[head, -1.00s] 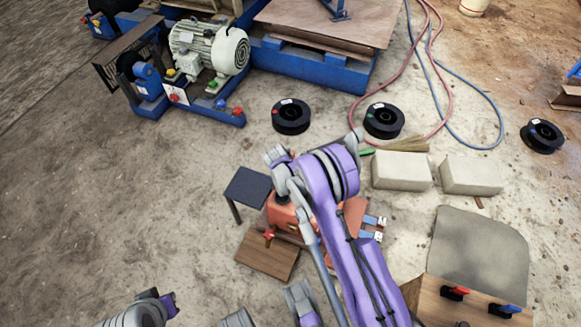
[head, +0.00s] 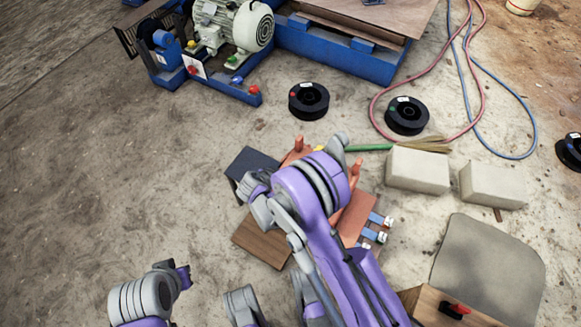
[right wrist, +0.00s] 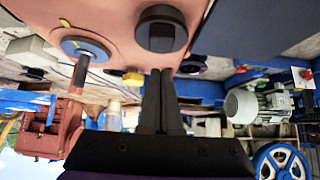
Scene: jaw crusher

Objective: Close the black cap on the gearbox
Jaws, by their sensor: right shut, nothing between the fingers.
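The reddish-orange gearbox (head: 297,149) is mostly hidden behind my right arm in the head view. In the right wrist view its salmon-coloured face (right wrist: 112,14) fills the upper part. A round black cap (right wrist: 161,36) is on that face; I cannot tell whether it is fully closed. My right gripper (right wrist: 160,75) is shut and empty, its fingertips just below the cap in the picture. I cannot tell whether they touch it. The right gripper is hidden in the head view.
A dark stool-like table (head: 250,163) and a brown board (head: 262,240) are beside the gearbox. Two pale blocks (head: 418,170) (head: 493,186) lie to the right. Black spools (head: 309,100) (head: 407,115) and hoses lie farther back. The floor at left is clear.

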